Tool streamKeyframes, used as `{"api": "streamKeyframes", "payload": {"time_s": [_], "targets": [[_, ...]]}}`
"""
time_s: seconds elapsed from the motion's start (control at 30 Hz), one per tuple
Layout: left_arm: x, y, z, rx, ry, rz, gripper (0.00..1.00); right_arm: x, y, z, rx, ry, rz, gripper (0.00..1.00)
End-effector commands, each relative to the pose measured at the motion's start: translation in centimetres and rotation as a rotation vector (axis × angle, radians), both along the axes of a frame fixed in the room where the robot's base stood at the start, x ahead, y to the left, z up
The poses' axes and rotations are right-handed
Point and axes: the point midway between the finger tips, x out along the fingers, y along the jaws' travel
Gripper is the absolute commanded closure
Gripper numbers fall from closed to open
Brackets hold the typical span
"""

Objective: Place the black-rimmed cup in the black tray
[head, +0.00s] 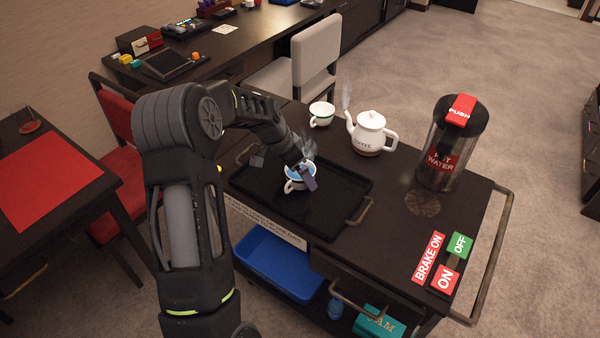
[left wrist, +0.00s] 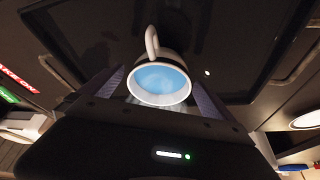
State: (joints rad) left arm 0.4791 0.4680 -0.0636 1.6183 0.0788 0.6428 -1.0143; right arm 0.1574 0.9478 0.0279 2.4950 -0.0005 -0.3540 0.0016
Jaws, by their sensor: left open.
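A white cup (head: 293,186) holding blue liquid stands on the black tray (head: 262,191), near its middle. In the left wrist view the cup (left wrist: 158,98) shows a pale rim, and its handle points away from the gripper. The gripper hides part of the cup in the head view. My right gripper is not in view.
Brake buttons (head: 445,262) are at the cart's right end. A blue bin (head: 277,262) sits below.

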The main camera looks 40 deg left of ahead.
Motion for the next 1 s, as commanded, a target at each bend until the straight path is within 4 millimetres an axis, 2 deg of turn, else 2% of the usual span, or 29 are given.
{"api": "streamKeyframes", "payload": {"time_s": [0.3, 0.5, 0.67, 1.0], "targets": [[-2.3, 0.9, 5.9, 0.002, -0.004, 0.001, 0.00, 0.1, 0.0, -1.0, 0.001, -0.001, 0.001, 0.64], [-3.4, 1.3, 8.8, 0.001, -0.002, 0.001, 0.00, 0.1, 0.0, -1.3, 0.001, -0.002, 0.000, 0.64], [-3.8, 1.4, 9.6, 0.000, 0.000, 0.000, 0.00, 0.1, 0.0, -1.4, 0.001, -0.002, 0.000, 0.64], [-3.8, 1.4, 9.7, 0.000, 0.001, 0.000, 0.00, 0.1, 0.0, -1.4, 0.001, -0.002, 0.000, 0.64]]}}
